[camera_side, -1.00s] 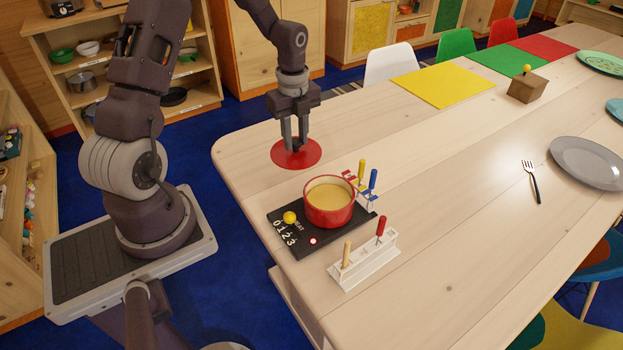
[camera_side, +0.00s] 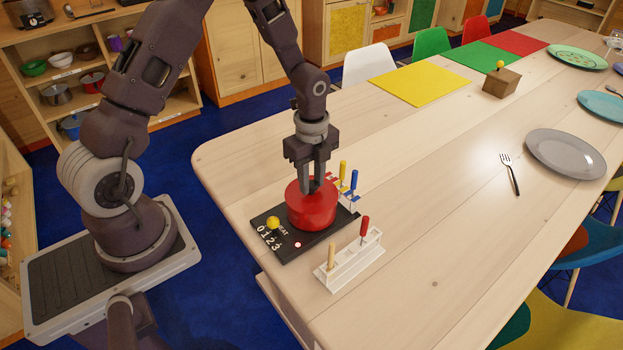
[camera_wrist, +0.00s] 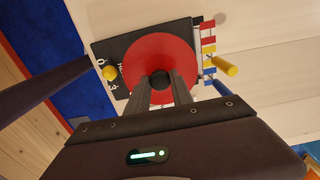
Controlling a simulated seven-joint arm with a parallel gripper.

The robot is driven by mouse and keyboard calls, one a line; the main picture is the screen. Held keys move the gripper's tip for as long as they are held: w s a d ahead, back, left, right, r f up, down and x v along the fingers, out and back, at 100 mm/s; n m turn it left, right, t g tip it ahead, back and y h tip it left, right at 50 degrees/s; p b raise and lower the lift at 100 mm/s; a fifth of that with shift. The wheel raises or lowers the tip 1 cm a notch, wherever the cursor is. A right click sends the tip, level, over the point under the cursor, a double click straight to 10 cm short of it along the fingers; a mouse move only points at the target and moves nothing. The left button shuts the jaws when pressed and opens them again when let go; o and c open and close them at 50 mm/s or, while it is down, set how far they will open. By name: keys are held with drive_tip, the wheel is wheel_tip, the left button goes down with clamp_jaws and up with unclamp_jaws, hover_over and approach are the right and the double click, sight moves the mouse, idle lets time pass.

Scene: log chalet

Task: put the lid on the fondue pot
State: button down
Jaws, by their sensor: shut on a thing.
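The red round lid (camera_side: 299,193) lies level over the mouth of the red fondue pot (camera_side: 312,218) and hides the yellow filling. Whether its rim is fully seated or a hair above the pot, I cannot tell. My gripper (camera_side: 315,187) points straight down, shut on the lid's knob. In the wrist view the lid (camera_wrist: 141,66) appears as a red disc, with its dark knob (camera_wrist: 160,79) between my fingertips. The pot stands on a black hotplate (camera_side: 277,246) with a yellow dial (camera_side: 273,222).
A white rack (camera_side: 352,263) with a red-handled and a tan-handled fork stands in front of the hotplate. Yellow-handled (camera_side: 343,168) and blue-handled (camera_side: 354,180) forks stand close behind the pot. A grey plate (camera_side: 565,153) and a fork lie right; the table between is clear.

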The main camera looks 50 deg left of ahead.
drive_tip(key=c, duration=1.1)
unclamp_jaws()
drive_tip(key=shift+f, duration=0.1)
wheel_tip(320, 180, up, 12)
wheel_tip(320, 180, up, 6)
drive_tip(key=n+t, duration=0.1)
drive_tip(key=n, duration=0.2)
hover_over(311, 184)
drive_tip(key=s+d, duration=0.1)
drive_tip(key=s, duration=0.2)
drive_tip(key=s+d+r+n+t, duration=0.1)
drive_tip(key=s+d+r+n, duration=0.1)
drive_tip(key=s+n, duration=0.3)
drive_tip(key=s+d+r+n+t, duration=0.1)
drive_tip(key=s+r+n+t, duration=0.1)
drive_tip(key=s+r+n, duration=0.2)
drive_tip(key=s+d+r+n+t, duration=0.1)
drive_tip(key=s+d+r+n, duration=0.1)
drive_tip(key=s+n, duration=0.4)
drive_tip(key=shift+s+d+r+t, duration=0.1)
drive_tip(key=shift+s+r, duration=0.05)
drive_tip(key=shift+s, duration=0.4)
drive_tip(key=shift+s+d+r+t, duration=0.1)
drive_tip(key=shift+s+d+r, duration=0.1)
drive_tip(key=shift+s, duration=0.35)
drive_tip(key=shift+s+d+r+t, duration=0.1)
drive_tip(key=shift+s+r, duration=0.05)
drive_tip(key=shift+s, duration=0.4)
drive_tip(key=shift+a, duration=0.1)
